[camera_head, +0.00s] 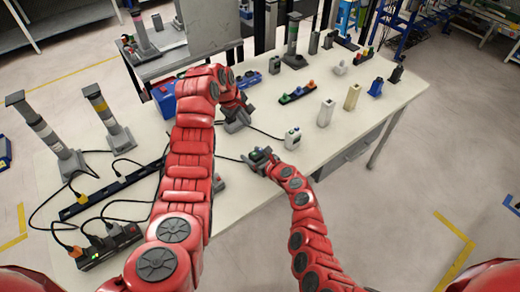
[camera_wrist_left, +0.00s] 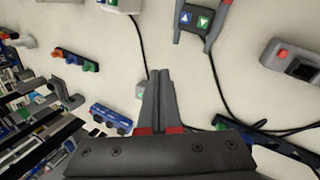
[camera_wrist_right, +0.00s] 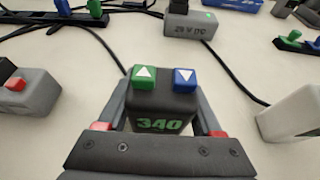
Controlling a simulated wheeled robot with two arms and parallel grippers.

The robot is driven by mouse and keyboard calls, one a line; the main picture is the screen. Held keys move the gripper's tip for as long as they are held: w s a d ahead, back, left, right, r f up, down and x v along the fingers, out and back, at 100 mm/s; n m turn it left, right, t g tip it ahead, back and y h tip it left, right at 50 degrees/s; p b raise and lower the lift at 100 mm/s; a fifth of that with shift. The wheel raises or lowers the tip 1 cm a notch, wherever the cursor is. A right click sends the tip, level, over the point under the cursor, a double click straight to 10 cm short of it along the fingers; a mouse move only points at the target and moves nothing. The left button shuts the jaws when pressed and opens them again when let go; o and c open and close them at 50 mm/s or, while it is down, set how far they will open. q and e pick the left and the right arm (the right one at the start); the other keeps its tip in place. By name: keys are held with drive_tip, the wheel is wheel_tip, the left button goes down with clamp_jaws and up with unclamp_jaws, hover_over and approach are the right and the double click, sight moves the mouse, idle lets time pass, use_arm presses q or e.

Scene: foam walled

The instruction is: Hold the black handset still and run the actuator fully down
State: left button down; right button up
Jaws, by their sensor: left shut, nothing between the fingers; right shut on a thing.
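The black handset (camera_wrist_right: 158,108), marked 340, has a green and a blue arrow button on its end. My right gripper (camera_wrist_right: 160,120) is shut on its sides. In the head view the handset (camera_head: 258,155) is just above the tabletop near the middle. It also shows at the top of the left wrist view (camera_wrist_left: 193,20). My left gripper (camera_wrist_left: 160,78) is shut and empty, apart from the handset. In the head view it (camera_head: 240,120) is beyond the handset. Grey column actuators stand at the left (camera_head: 45,132) (camera_head: 106,116) and back (camera_head: 291,42). I cannot tell which one the handset drives.
A grey box marked 28 V DC (camera_wrist_right: 190,25), a red-button box (camera_wrist_right: 28,92) and a white block (camera_wrist_right: 290,115) surround the handset. Black cables cross the table. Power strips (camera_head: 115,190) lie at the left.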

use_arm(q)
drive_tip(key=m, duration=0.2)
wheel_tip(320, 180, up, 3)
drive_tip(key=m+t+h, duration=0.3)
drive_tip(key=m+t, duration=0.1)
drive_tip(key=m, duration=0.4)
hover_over(260, 150)
drive_tip(key=shift+s+a, duration=0.25)
drive_tip(key=shift+s, duration=0.2)
drive_tip(key=shift+f, duration=0.1)
drive_tip(key=shift+f, duration=4.3)
drive_tip(key=shift+f, duration=0.1)
drive_tip(key=shift+f, duration=0.3)
